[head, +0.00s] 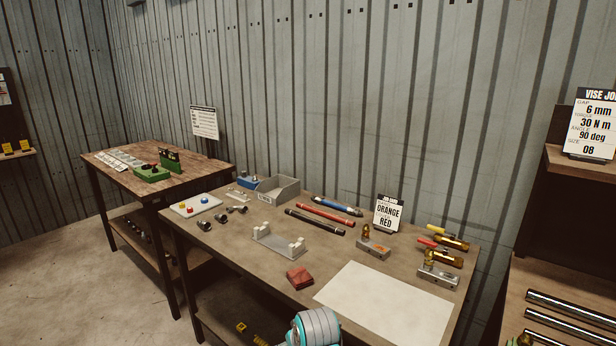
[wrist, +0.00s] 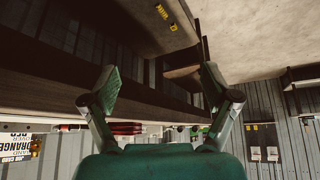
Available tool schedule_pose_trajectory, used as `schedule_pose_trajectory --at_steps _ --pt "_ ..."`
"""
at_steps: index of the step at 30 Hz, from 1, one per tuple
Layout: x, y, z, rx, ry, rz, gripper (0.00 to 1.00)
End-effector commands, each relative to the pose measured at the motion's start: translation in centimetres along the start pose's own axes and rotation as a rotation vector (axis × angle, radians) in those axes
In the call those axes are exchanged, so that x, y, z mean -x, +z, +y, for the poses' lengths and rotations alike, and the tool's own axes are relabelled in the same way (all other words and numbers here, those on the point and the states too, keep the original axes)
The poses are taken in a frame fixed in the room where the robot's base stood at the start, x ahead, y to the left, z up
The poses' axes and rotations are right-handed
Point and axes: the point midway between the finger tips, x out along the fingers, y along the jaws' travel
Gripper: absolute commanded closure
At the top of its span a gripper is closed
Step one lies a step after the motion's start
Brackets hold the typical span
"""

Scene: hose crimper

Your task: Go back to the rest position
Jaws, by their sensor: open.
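My gripper (wrist: 160,82) shows in the wrist view with its two fingers spread wide apart and nothing between them. The head view shows only a grey and teal part of my arm at the bottom edge, in front of the workbench (head: 262,297); my fingers are out of sight there. The wrist picture looks upside down. The fingers appear level with the bench's lower part, apart from anything.
The bench holds a white sheet (head: 385,304), a red block (head: 299,278), a grey fixture (head: 278,243), hoses (head: 325,212), a grey bin (head: 277,190) and brass fittings (head: 440,258). A second table (head: 205,174) stands left. A rack with metal rods (head: 570,305) stands right. Floor is clear at left.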

Motion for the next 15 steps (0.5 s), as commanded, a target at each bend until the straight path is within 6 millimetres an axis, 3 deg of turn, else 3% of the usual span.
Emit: schedule_pose_trajectory --at_steps 1,7,15 --pt "-0.9 2.2 0.4 -0.011 0.007 0.011 0.13" --pt "-3.1 9.4 1.7 -0.048 0.035 0.082 0.13" --pt "-3.5 18.9 2.9 -0.093 0.077 0.178 0.13"
